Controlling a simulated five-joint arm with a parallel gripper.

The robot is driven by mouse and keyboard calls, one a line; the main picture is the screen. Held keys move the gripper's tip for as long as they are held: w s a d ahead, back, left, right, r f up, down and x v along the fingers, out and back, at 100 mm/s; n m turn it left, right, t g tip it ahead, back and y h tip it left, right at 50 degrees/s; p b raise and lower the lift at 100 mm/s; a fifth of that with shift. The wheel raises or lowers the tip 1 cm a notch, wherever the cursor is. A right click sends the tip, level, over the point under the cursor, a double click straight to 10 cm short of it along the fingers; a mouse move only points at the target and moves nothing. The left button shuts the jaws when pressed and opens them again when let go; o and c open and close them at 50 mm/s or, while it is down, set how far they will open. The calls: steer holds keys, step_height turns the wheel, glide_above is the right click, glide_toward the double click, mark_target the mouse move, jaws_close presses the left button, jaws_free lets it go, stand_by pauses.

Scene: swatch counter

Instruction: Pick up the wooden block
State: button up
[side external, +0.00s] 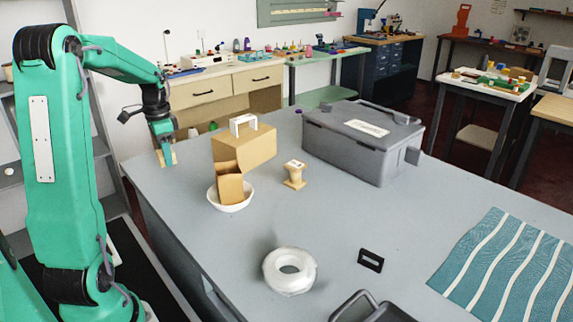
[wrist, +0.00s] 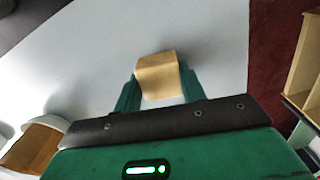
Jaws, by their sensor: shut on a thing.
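The wooden block (wrist: 158,78) is a pale, light-brown piece held between the two green fingers of my gripper (wrist: 160,92) in the wrist view. In the side external view the block (side external: 167,158) shows at the tip of my gripper (side external: 168,152), near the far left edge of the grey table. The gripper is shut on it. I cannot tell whether the block touches the table or is just above it. Part of the block is hidden by the fingers.
On the grey table (side external: 345,215), a tan box with a white handle (side external: 245,148), a white bowl (side external: 231,204) with a brown box in it, a wooden stamp (side external: 294,175) and a grey case (side external: 350,145) stand right of my gripper. A tape roll (side external: 270,270) lies nearer.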

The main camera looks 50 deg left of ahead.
step_height(320, 180, up, 4)
steer(key=shift+f, duration=0.25)
steer(key=w+d+r, duration=0.3)
steer(key=d+r, duration=0.3)
steer(key=d, duration=0.5)
steer(key=shift+w+r, duration=0.2)
steer(key=shift+r, duration=0.15)
steer(key=shift+d, duration=0.1)
steer(key=shift+d, duration=0.1)
